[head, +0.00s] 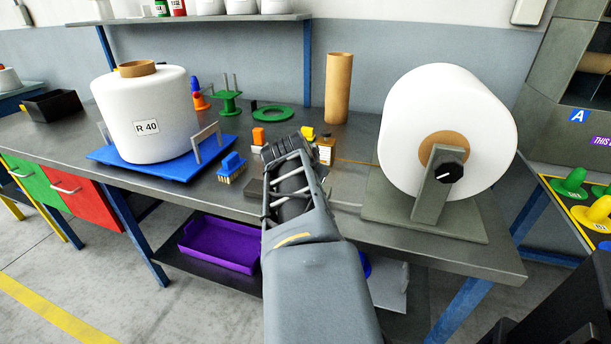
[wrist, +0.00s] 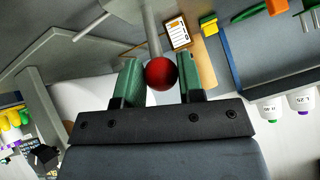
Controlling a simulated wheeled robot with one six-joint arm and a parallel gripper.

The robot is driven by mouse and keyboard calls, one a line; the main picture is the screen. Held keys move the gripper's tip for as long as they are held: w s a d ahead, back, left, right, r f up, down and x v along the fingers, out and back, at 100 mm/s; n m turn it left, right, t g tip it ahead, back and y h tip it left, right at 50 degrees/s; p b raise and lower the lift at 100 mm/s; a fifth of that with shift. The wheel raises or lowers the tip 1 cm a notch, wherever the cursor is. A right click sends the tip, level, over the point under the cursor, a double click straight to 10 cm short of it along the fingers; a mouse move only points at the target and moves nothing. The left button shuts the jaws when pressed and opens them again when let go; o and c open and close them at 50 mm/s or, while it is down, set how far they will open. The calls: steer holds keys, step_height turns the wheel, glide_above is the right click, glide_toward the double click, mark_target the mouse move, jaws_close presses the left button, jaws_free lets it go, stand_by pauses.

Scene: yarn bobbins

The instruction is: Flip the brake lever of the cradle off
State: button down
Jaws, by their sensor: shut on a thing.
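My gripper (head: 284,150) reaches over the middle of the workbench in the head view. In the wrist view its two green fingers (wrist: 161,82) are shut on a red ball knob (wrist: 162,73). The knob sits at the end of a pale grey rod, the brake lever (wrist: 152,30). The lever and knob are hidden behind my gripper in the head view. The grey cradle (head: 432,204) stands at the right of the bench and carries a large white bobbin (head: 430,105). A black knob (head: 447,172) is on its front upright.
An amber bottle (head: 326,150) stands just right of my gripper. A blue brush (head: 232,166) lies to its left. A brown tube (head: 339,88) stands behind.

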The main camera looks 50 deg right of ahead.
steer(key=shift+f, duration=0.3)
steer(key=c, duration=1)
jaws_free()
steer(key=shift+c, duration=0.2)
steer(key=shift+o, duration=1.4)
steer(key=shift+r, duration=0.1)
steer(key=shift+r, duration=0.15)
